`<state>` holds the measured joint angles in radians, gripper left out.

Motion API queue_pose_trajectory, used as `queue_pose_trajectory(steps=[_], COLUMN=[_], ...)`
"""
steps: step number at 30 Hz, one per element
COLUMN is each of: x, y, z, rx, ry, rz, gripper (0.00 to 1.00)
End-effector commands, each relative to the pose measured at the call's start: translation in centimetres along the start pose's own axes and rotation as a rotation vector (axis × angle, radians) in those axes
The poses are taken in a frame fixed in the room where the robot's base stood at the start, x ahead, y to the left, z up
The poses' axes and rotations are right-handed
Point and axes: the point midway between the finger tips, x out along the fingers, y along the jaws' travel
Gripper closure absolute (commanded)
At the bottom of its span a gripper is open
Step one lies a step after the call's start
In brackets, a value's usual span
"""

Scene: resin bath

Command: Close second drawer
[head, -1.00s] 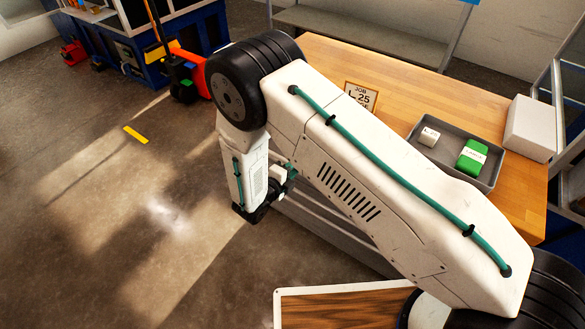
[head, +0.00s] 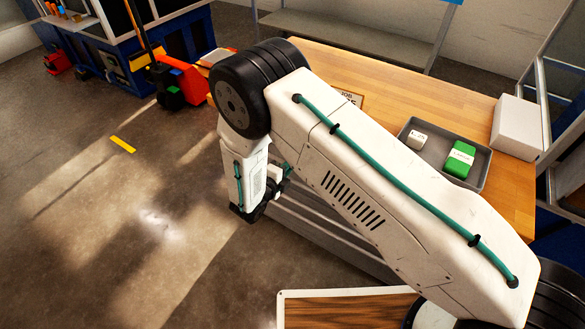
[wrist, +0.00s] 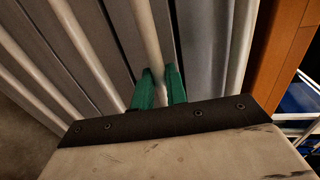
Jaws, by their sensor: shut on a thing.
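My gripper (wrist: 158,85) has green fingers shut on a pale bar handle (wrist: 147,35) of a grey drawer front. Counting from the wooden top at the right of the wrist view, this is the second bar, so it looks like the second drawer. Another pale bar (wrist: 241,45) lies between it and the wooden top, and more bars run to the left. In the head view, my arm covers much of the grey drawer unit (head: 318,232) and my gripper is mostly hidden. How far the drawer stands out cannot be told.
The wooden bench top (head: 390,97) carries a grey tray (head: 408,125) with a white block and a green box, beside a white box (head: 516,127). A framed wooden board (head: 345,308) is at the bottom.

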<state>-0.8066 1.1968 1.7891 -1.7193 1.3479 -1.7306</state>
Motion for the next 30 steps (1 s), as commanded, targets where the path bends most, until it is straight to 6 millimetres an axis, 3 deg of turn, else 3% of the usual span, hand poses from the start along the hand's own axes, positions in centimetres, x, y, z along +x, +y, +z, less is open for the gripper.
queue_pose_trajectory(steps=[3,4,6,17,30], x=[0.3,0.3,0.3,-0.7,-7.0], y=[-0.2,-0.2,-0.2,-0.1,-0.1], z=[0.1,0.1,0.1,0.2,0.3], rx=[0.005,0.005,0.004,0.003,0.004], ry=[0.0,0.0,-0.001,-0.003,-0.003], rz=[-0.001,-0.001,-0.001,-0.001,-0.001], gripper=[1.0,0.77,0.65,0.65,0.65])
